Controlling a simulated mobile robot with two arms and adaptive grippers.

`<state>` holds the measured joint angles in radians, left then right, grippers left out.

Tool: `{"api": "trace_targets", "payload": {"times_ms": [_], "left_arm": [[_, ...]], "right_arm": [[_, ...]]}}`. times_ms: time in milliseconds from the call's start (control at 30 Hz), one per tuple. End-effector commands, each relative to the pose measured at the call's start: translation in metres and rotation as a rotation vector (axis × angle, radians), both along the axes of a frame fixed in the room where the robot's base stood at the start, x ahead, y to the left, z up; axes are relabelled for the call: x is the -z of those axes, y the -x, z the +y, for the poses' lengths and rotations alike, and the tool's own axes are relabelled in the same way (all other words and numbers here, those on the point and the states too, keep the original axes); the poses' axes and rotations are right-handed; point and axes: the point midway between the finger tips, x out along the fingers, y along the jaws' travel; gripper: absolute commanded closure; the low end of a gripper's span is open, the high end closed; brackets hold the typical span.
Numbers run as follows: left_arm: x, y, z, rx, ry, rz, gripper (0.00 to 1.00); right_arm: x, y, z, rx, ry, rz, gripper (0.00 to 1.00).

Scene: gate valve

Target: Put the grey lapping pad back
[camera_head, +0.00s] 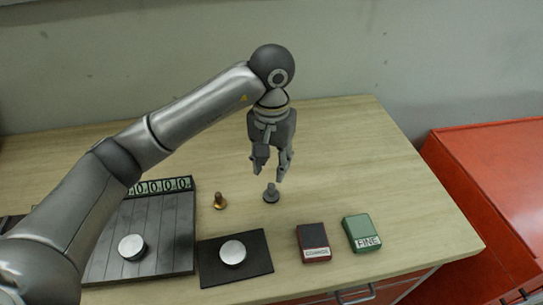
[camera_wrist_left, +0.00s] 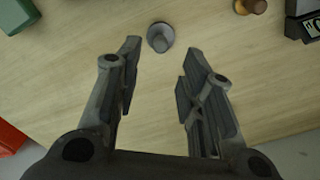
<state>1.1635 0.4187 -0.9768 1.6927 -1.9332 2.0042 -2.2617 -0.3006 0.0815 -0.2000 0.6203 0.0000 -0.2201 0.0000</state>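The grey lapping pad (camera_head: 271,193) is a small grey disc with an upright knob. It stands on the wooden table, and it also shows in the left wrist view (camera_wrist_left: 161,38), just beyond the fingertips. My left gripper (camera_head: 270,170) is above the pad and points down. Its fingers (camera_wrist_left: 160,62) are spread apart with nothing between them, and they appear clear of the pad. A brown-gold pad (camera_head: 220,201) of similar shape stands to the left of the grey one, and part of it shows in the left wrist view (camera_wrist_left: 250,6). My right gripper is not in view.
A dark slatted board (camera_head: 165,225) with a row of number dials holds a silver disc (camera_head: 132,247). A black mat (camera_head: 258,262) holds another silver disc (camera_head: 232,252). A dark red box marked COARSE (camera_head: 312,238) and a green FINE box (camera_head: 360,228) stand to the right. A red cabinet (camera_head: 490,170) adjoins the table.

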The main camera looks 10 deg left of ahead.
Motion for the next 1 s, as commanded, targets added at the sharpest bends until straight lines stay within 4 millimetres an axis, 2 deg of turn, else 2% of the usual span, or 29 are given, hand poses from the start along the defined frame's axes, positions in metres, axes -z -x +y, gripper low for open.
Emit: {"api": "trace_targets", "payload": {"times_ms": [133,300,867,1000], "left_arm": [[-0.021,-0.001,0.001,-0.001,-0.002,-0.002,0.64],[-0.034,0.0,0.001,-0.003,-0.002,0.001,0.64],[-0.038,0.0,0.0,-0.002,-0.001,0.002,0.64],[-0.05,0.0,0.0,-0.002,-0.001,0.002,0.64]], "right_arm": [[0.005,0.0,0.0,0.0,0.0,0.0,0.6],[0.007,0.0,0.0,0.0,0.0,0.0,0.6],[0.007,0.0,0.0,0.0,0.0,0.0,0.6],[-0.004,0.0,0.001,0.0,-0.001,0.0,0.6]]}}
